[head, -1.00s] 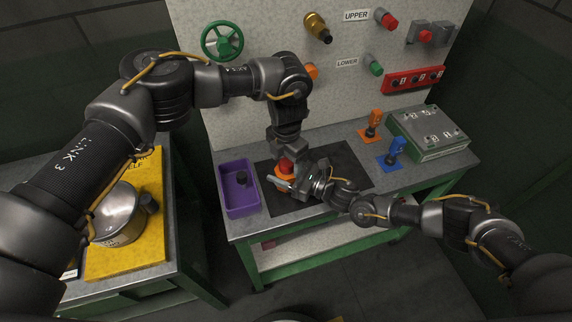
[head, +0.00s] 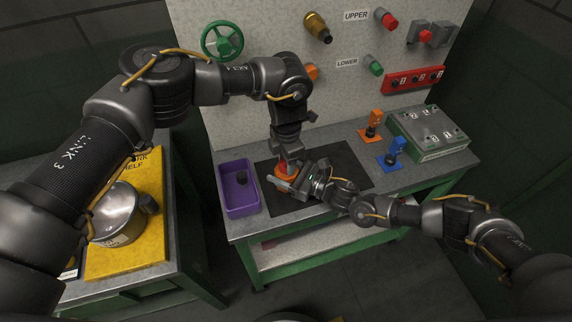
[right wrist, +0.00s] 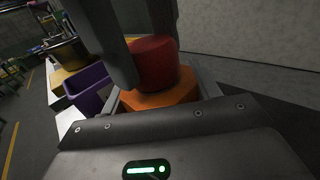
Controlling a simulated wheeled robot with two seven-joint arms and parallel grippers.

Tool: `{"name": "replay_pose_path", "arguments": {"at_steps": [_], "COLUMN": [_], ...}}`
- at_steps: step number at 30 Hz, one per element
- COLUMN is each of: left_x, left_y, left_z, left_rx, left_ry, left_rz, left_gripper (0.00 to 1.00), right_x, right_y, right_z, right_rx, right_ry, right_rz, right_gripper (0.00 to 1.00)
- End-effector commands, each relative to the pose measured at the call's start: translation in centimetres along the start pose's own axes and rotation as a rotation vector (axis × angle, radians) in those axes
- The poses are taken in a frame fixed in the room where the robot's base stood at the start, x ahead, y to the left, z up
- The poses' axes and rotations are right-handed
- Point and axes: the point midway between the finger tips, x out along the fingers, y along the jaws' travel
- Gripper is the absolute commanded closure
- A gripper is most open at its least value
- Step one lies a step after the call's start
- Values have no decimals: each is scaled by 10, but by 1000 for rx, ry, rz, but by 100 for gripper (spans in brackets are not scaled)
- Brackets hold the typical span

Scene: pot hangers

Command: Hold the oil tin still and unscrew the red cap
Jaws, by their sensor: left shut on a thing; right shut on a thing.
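The oil tin is orange (right wrist: 165,97) and stands on the dark mat of the bench; it also shows in the head view (head: 283,171). Its red cap (right wrist: 153,64) sits on top in the right wrist view; in the head view the left gripper mostly covers it. My left gripper (head: 288,160) comes down from above and is shut on the red cap, with its dark fingers on either side. My right gripper (head: 286,183) reaches in low from the right and is shut on the tin's body, below the cap.
A purple tray (head: 239,205) with a dark knob-like piece stands left of the tin. Orange (head: 375,122) and blue (head: 393,153) handled pieces and a grey-green box (head: 428,135) are at the bench's right. A pot (head: 118,215) sits on the yellow side shelf.

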Motion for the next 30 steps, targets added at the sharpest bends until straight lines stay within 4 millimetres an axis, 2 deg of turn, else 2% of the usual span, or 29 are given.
{"name": "replay_pose_path", "arguments": {"at_steps": [5, 15, 30], "left_x": [1, 0, -7], "left_y": [0, -1, 0], "left_z": [0, 0, 0], "left_rx": [-230, -894, -891], "left_ry": [0, 3, -1], "left_rz": [-4, -3, -1], "left_gripper": [88, 88, 88], "right_x": [0, 0, 0], "right_y": [0, 0, 0], "right_z": [0, 0, 0], "right_rx": [0, 0, 0], "right_ry": [1, 1, 1], "right_rz": [-1, -1, -1], "right_gripper": [80, 80, 80]}}
